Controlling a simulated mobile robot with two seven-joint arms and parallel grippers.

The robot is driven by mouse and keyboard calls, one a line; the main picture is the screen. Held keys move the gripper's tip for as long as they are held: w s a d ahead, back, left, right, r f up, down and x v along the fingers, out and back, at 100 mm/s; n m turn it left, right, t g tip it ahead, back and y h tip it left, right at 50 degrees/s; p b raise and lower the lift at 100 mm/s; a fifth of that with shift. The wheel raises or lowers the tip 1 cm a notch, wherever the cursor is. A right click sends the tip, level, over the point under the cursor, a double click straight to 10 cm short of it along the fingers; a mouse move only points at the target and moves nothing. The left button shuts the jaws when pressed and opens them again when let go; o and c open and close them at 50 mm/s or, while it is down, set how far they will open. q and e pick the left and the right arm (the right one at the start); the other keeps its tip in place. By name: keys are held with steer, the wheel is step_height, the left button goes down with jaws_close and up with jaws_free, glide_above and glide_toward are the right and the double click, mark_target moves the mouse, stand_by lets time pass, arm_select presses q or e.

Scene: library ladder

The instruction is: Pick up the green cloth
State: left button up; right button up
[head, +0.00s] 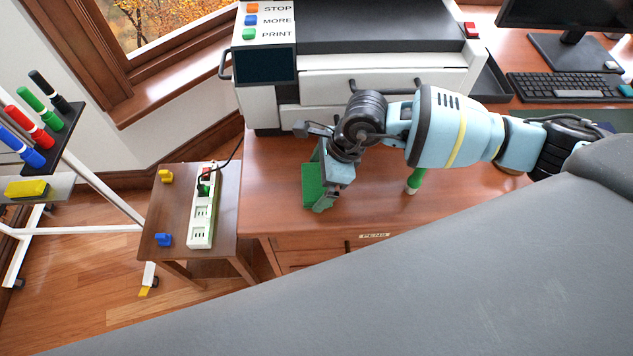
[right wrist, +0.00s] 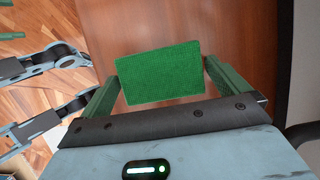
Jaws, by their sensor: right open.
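The green cloth (head: 309,190) is a small textured block-like piece at the left front edge of the reddish desk (head: 270,190). In the right wrist view the cloth (right wrist: 160,72) lies in front of my open right gripper. The right gripper (head: 313,168) reaches in from the right and stands over the cloth, hiding part of it. In its wrist view the two fingers (right wrist: 163,80) are spread to either side of the cloth. I cannot tell whether they touch it.
A printer (head: 385,85) stands behind the cloth. A green upright object (head: 415,180) is under my right forearm. Left of the desk is a small table (head: 165,215) with a power strip (head: 201,225); farther left is a marker stand (head: 100,190). The desk front right of the cloth is mostly clear.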

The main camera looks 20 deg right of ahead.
steer(key=c, duration=0.8)
arm_select(q)
steer(key=shift+w, duration=0.2)
steer(key=shift+w, duration=0.1)
